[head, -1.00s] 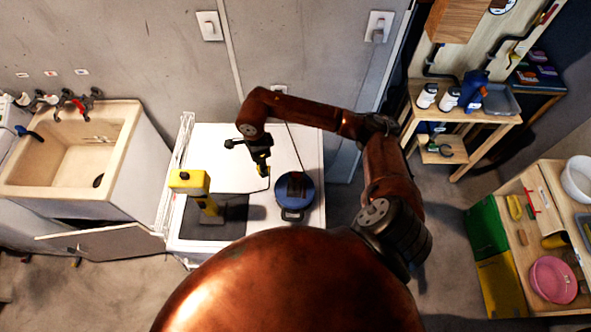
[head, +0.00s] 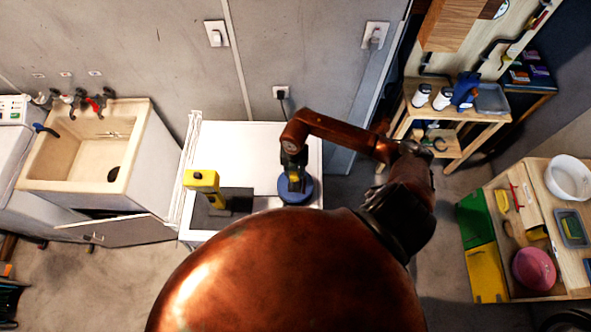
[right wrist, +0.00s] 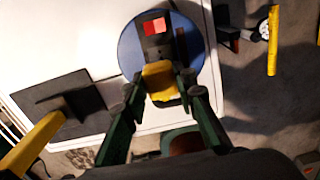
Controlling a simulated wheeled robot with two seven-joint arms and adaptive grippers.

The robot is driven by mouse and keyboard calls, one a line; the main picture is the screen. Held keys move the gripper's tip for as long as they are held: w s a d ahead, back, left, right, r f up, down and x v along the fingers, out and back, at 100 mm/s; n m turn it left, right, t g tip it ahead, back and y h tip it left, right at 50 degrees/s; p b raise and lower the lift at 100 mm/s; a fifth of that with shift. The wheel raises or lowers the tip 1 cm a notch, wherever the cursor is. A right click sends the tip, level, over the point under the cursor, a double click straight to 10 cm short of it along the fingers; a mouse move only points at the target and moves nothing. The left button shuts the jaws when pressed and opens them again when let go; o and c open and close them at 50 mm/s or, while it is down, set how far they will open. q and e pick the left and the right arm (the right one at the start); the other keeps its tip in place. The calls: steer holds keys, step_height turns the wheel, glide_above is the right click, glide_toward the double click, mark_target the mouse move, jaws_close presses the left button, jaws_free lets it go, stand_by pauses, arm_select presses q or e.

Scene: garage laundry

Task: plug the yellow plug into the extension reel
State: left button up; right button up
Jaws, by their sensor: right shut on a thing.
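The extension reel (head: 309,192) is a round blue drum on the white worktop (head: 247,140). In the right wrist view the reel (right wrist: 131,45) shows a dark centre panel and a red switch. My right gripper (head: 294,186) is over the reel. In the right wrist view its fingers (right wrist: 160,88) are shut on the yellow plug (right wrist: 158,76), which overlaps the lower part of the dark panel. I cannot tell whether the plug is seated or just above the panel. The gripper hides the middle of the reel in the head view. My left gripper is not in view.
A yellow upright object (head: 201,180) stands left of the reel beside a dark flat patch (head: 238,199). A sink (head: 75,165) is at the left. A wall socket (head: 280,92) is behind the worktop. Shelves (head: 455,128) stand at the right. The worktop behind the reel is clear.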

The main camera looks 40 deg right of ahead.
mark_target(295, 184)
steer(key=shift+m, duration=0.3)
steer(key=shift+f, duration=0.2)
steer(key=shift+f+b, duration=2.1)
steer(key=shift+f, duration=0.65)
steer(key=shift+d, duration=0.15)
steer(key=shift+f+b, duration=0.55)
steer(key=o, duration=1.1)
steer(key=shift+o, duration=0.2)
